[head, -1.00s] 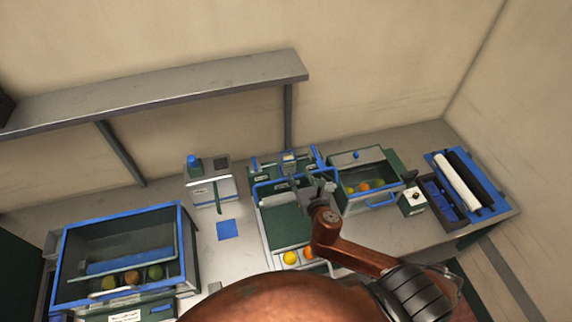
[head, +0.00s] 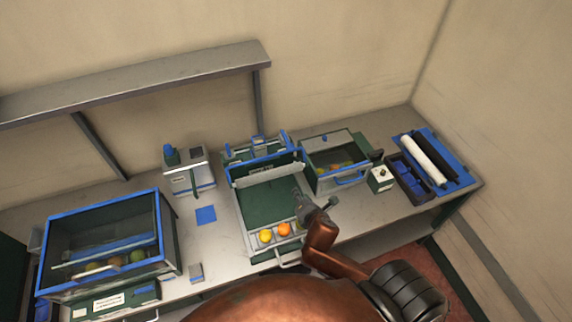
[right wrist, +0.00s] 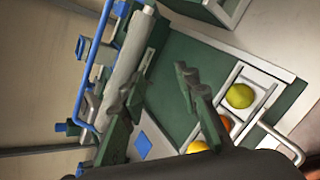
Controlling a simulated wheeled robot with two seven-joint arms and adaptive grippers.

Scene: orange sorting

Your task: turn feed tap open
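The sorting unit (head: 268,203) stands mid-bench with a sloped green bed, a grey bar (head: 268,176) and a blue rail across its back. I cannot tell which part is the feed tap. My right gripper (head: 301,198) is over the bed's right side, near its front, and looks empty. In the right wrist view its two fingers (right wrist: 158,90) are spread apart over the green bed, with the grey bar (right wrist: 130,45) and blue rail to the left. Oranges (head: 284,229) lie in the front slots. My left gripper is out of view.
A bin with fruit and a blue handle (head: 350,181) stands right of the unit, beside a small white box (head: 380,180). A blue-framed case (head: 105,206) is at left. A blue square (head: 206,215) lies on open bench. A shelf (head: 140,80) runs behind.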

